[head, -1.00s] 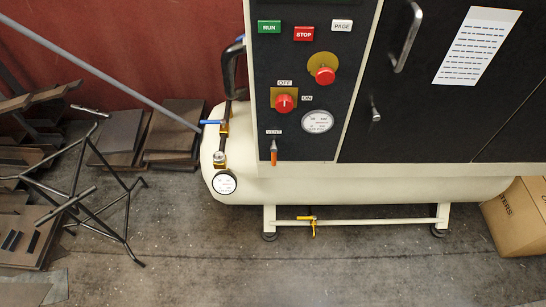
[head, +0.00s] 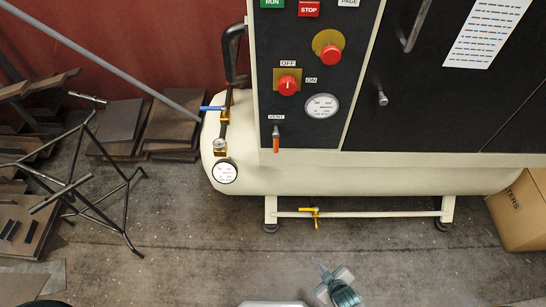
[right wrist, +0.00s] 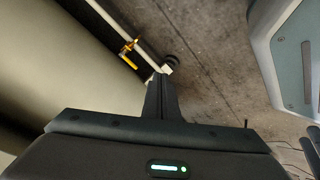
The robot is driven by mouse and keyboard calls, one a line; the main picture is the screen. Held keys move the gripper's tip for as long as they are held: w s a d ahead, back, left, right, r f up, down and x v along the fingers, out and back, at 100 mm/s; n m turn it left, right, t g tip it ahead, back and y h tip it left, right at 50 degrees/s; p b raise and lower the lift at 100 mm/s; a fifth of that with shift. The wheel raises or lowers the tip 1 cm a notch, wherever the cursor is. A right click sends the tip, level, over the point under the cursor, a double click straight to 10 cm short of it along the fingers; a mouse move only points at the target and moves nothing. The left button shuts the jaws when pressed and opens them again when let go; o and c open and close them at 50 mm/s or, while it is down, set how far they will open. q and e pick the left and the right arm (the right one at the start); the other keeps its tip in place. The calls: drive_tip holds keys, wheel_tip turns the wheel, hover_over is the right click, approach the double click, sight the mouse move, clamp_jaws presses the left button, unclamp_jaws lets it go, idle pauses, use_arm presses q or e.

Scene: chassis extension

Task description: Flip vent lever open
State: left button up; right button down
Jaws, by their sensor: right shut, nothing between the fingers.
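The vent lever (head: 276,144) is a small orange-handled lever under the VENT label on the black control panel (head: 350,130). Its handle points straight down. My right gripper (head: 322,269) shows at the bottom of the head view, over the floor, below and to the right of the lever and well apart from it. In the right wrist view its fingers (right wrist: 160,90) are together and hold nothing. The vent lever does not show in the right wrist view. My left gripper is in neither view.
A cream tank (head: 380,181) runs below the panel, with a yellow-handled valve (head: 316,214) under it. A blue-handled valve (head: 211,108) and gauge (head: 225,172) are at its left end. A black stand (head: 75,180) is left, a cardboard box (head: 522,210) right. Floor in front is clear.

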sight(276, 142)
drive_tip(key=w+a+r+n+t+y+b, duration=0.25)
drive_tip(key=w+a+r+n, duration=0.3)
drive_tip(key=w+r, duration=0.5)
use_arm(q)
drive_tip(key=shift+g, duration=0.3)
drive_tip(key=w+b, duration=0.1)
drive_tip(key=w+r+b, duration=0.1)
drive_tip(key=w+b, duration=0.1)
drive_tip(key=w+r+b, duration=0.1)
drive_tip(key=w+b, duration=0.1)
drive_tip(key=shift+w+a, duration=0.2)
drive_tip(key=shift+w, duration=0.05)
use_arm(e)
drive_tip(key=w+a+r+n+t+y, duration=0.1)
drive_tip(key=a+r+n, duration=0.2)
drive_tip(key=r, duration=0.6)
drive_tip(key=w+a+r+n+t+y, duration=0.1)
drive_tip(key=a+r+n+t+y, duration=0.1)
drive_tip(key=r, duration=0.7)
drive_tip(key=w+a+r+n+t+y, duration=0.1)
drive_tip(key=a+r+n+t+y, duration=0.1)
drive_tip(key=a+r+n, duration=0.3)
wheel_tip(276, 142, up, 5)
drive_tip(key=shift+w+a+f, duration=0.2)
drive_tip(key=shift+w+a, duration=0.1)
drive_tip(key=shift+a, duration=0.4)
